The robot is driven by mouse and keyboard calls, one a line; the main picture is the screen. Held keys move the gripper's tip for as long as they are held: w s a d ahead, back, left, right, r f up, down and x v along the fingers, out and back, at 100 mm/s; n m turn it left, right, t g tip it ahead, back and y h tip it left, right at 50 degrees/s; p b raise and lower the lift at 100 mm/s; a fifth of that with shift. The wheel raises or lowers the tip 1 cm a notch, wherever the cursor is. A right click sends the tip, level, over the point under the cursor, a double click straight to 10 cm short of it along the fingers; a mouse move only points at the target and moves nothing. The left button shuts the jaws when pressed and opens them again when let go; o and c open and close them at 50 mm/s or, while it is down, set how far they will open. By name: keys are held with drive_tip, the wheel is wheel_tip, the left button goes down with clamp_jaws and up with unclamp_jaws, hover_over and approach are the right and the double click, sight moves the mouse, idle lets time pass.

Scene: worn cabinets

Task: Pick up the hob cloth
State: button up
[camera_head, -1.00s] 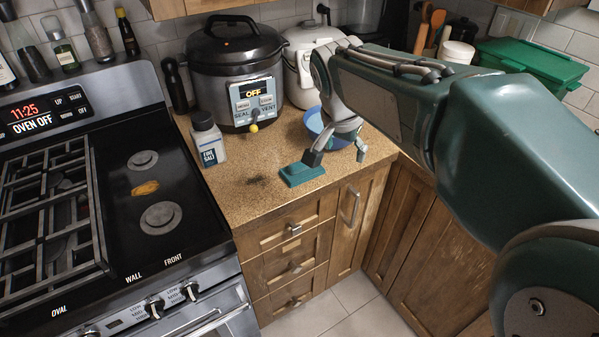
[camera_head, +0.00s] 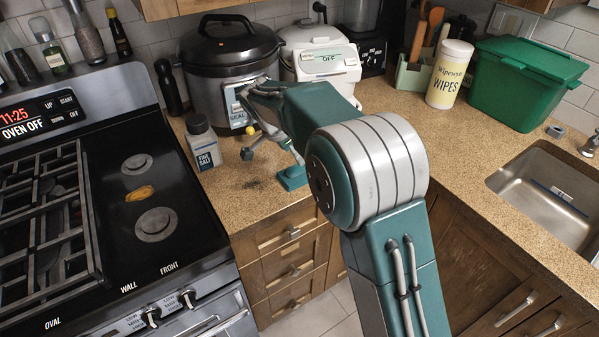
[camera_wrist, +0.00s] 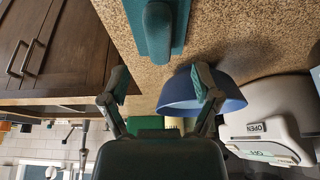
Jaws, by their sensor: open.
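A teal flat pad with a raised rounded handle (camera_head: 292,178) lies on the counter near its front edge, right of the stove; it is the closest match I see to the hob cloth. In the wrist view the pad and handle (camera_wrist: 157,30) show at the top centre, cut off by the frame. My gripper (camera_head: 271,150) is over the counter just behind the pad, partly hidden by my arm. In the wrist view my gripper (camera_wrist: 160,86) has its two fingers spread and empty, with the pad beyond the fingertips and apart from them.
A blue bowl (camera_wrist: 178,97) is close behind one finger in the wrist view. A salt bottle (camera_head: 203,146) and a pressure cooker (camera_head: 222,82) stand left and behind. A white cooker (camera_head: 322,57), wipes tub (camera_head: 450,75) and green bin (camera_head: 522,85) stand further right, near the sink (camera_head: 548,183).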

drive_tip(key=x, duration=0.5)
drive_tip(key=shift+f, duration=0.35)
clamp_jaws()
